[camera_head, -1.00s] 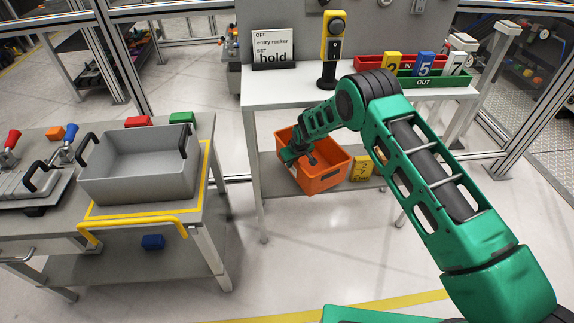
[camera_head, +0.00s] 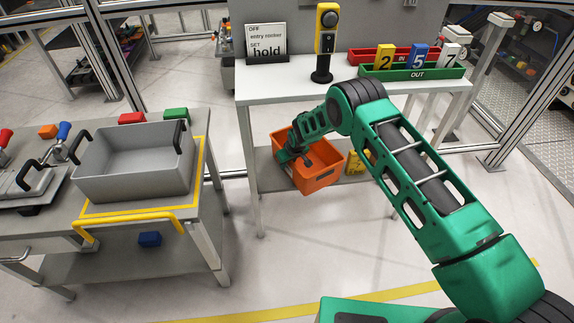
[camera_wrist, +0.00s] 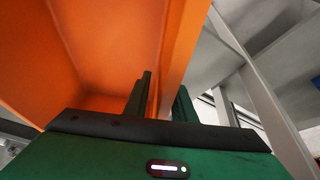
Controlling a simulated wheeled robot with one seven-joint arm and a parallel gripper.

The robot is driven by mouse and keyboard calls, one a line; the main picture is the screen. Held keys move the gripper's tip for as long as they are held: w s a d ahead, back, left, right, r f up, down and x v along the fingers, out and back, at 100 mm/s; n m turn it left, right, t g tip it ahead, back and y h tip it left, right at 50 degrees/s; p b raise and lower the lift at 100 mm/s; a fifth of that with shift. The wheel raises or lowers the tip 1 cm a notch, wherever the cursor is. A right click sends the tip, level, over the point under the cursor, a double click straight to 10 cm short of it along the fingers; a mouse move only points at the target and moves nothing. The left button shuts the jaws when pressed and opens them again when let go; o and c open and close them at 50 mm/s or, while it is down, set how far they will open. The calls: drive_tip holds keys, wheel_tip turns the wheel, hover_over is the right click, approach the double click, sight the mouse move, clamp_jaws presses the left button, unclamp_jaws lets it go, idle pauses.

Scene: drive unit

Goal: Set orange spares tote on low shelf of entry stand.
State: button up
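The orange spares tote (camera_head: 318,180) is at the low shelf (camera_head: 272,184) of the entry stand (camera_head: 285,93), under its white top. It sits at an angle, with its near corner around the shelf's front edge. I cannot tell whether its base rests fully on the shelf. My gripper (camera_head: 291,156) is at the tote's left wall. In the wrist view my gripper (camera_wrist: 162,100) has one finger inside and one outside the orange wall (camera_wrist: 178,50), seemingly closed on it.
A yellow numbered block (camera_head: 358,162) stands on the low shelf just right of the tote. The stand's top holds a sign (camera_head: 266,42), a yellow switch post (camera_head: 326,40) and a green OUT tray (camera_head: 412,74). A grey bin (camera_head: 130,170) sits on the left bench.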

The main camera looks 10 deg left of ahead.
drive_tip(key=v, duration=1.2)
drive_tip(key=shift+a+r, duration=0.1)
idle(0.4)
